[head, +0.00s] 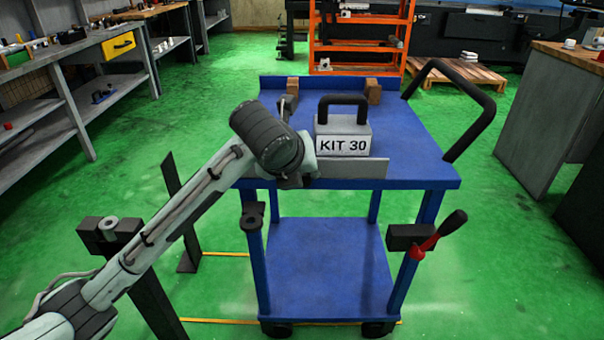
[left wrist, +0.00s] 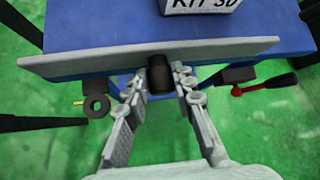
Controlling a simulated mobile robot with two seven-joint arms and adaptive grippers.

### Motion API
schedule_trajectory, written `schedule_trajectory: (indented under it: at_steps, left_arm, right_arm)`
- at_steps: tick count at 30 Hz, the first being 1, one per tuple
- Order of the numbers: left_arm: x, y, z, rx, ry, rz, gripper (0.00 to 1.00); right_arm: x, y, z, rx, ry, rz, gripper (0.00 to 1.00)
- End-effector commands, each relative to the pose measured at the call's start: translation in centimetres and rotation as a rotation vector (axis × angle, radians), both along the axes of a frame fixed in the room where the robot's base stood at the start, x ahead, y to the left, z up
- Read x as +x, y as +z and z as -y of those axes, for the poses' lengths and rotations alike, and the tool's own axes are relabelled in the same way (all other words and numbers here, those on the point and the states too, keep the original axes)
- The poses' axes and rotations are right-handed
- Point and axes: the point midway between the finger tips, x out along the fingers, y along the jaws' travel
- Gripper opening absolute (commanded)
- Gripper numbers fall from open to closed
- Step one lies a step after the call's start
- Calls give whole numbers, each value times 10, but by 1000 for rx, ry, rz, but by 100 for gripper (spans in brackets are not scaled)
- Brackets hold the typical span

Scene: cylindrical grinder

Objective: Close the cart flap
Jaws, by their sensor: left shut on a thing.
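The cart flap (head: 352,169) is a grey panel along the near edge of the blue cart top. In the left wrist view the flap (left wrist: 90,62) runs as a long bar across that edge and looks roughly upright; its exact angle is hard to tell. My left gripper (left wrist: 158,72) is shut on the dark knob (left wrist: 158,80) at the middle of the flap. In the head view my left gripper (head: 297,182) is at the flap's left part, its fingers mostly hidden by my wrist. My right gripper is not in view.
The blue cart (head: 420,150) carries a grey block (head: 343,134) marked KIT 30 just behind the flap. A dark latch (head: 408,237) with a red lever (head: 428,243) is at the front right leg. A dark post (head: 112,236) stands left. Green floor is clear right of the cart.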

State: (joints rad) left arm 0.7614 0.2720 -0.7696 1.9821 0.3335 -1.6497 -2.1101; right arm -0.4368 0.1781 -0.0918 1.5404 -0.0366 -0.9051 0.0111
Motion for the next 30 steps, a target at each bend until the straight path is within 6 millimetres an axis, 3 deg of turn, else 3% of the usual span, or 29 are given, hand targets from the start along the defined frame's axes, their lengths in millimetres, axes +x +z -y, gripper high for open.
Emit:
schedule_trajectory:
  at_steps: [10, 11, 13, 23, 30]
  left_arm:
    - [2, 3, -1, -3, 4, 6, 0]
    - [3, 3, -1, -3, 4, 6, 26]
    - [2, 2, -1, -3, 4, 6, 34]
    - [0, 3, -1, -1, 2, 3, 34]
    - [-23, 30, -7, -2, 1, 8, 34]
  right_arm:
    - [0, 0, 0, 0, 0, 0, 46]
    - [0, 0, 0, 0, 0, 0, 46]
    - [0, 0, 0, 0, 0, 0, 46]
    - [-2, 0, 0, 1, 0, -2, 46]
    - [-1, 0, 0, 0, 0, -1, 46]
